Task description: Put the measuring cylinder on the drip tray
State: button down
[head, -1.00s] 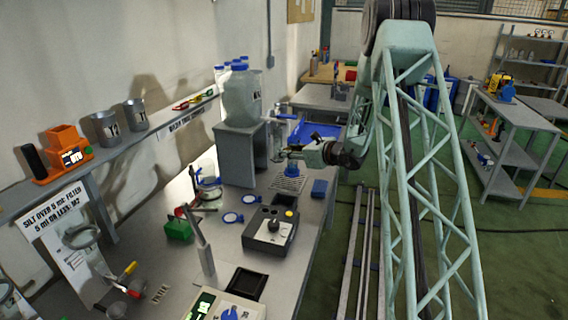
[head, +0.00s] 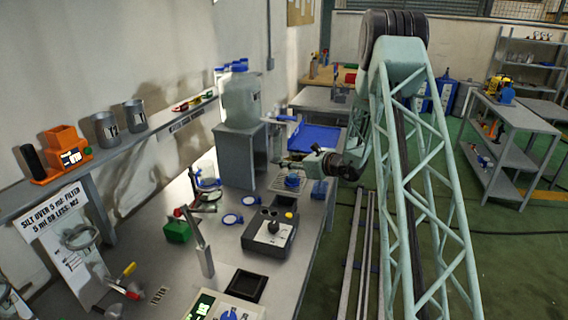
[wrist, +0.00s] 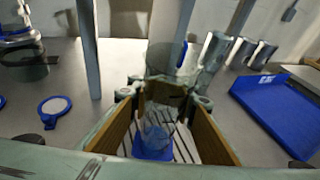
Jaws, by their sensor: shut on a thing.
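The measuring cylinder (wrist: 158,120) is clear, with a blue base (wrist: 152,146), and stands about upright between my finger pads in the wrist view. My gripper (wrist: 162,112) is shut on it; its brown pads sit on either side. The slatted drip tray (wrist: 183,153) shows below and around the blue base. In the head view my gripper (head: 290,164) is above the drip tray (head: 282,187), with the cylinder's blue part (head: 292,181) over the slats. I cannot tell whether the base touches the tray.
A grey stand (head: 236,158) bearing a large translucent container (head: 241,104) is left of the tray. A blue tray (head: 316,139) lies behind and a small blue block (head: 319,189) right of it. A control box (head: 270,232) is nearer on the bench.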

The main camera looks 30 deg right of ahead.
jog(key=shift+f, duration=0.15)
jog(key=c, duration=2.1)
grip_release()
jog(key=shift+c, duration=0.2)
jog(key=p+v, duration=0.1)
jog(key=v, duration=1.1)
jog(key=shift+a+r, duration=0.1)
jog(key=shift+r, duration=0.1)
